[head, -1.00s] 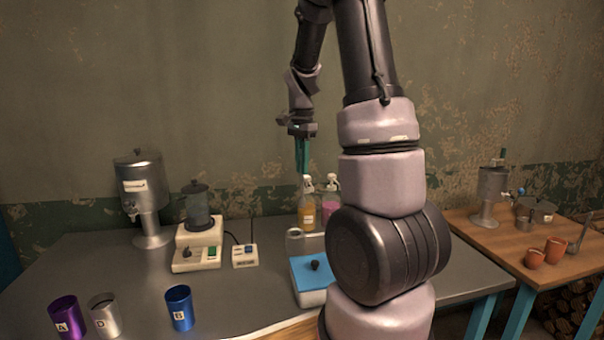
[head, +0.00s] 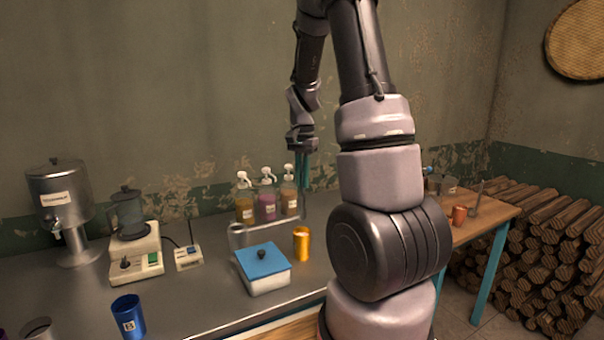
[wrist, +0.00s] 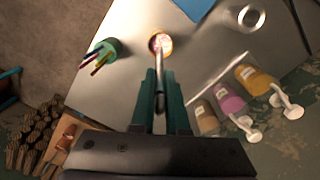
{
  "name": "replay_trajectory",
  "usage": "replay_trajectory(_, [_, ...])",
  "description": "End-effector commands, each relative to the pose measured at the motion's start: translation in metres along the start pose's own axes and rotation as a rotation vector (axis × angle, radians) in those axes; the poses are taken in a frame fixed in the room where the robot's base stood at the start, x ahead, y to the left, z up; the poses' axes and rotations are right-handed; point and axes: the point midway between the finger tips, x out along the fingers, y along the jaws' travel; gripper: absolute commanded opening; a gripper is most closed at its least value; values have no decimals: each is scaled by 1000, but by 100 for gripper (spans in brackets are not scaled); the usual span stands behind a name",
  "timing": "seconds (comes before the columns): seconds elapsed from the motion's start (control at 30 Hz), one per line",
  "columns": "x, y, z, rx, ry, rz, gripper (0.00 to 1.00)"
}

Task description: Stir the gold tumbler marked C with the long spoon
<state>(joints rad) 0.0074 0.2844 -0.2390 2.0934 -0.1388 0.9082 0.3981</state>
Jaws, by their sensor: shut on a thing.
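The gold tumbler (head: 302,246) stands upright on the grey table, right of the blue-lidded box; no letter can be read on it. It also shows in the wrist view (wrist: 153,49), seen from above. My gripper (head: 303,184) is above and behind the tumbler in the head view. In the wrist view its teal fingers (wrist: 161,98) are shut on the long spoon (wrist: 160,78), whose far end overlaps the tumbler's mouth. I cannot tell how deep the spoon's end sits. The spoon cannot be made out in the head view.
Pump bottles (head: 266,206) stand behind the tumbler. The blue-lidded box (head: 264,268) is close on its left. A green cup holding sticks (wrist: 109,46) is near it in the wrist view. A blue tumbler (head: 127,318) stands at front left. Stacked firewood (head: 530,245) lies right.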

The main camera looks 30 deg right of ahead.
Motion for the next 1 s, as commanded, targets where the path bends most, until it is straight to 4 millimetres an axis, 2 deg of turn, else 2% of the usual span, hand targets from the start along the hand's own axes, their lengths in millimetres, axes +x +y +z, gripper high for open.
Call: replay_trajectory(1.0, [81, 0, 0, 2, -1, 1, 0])
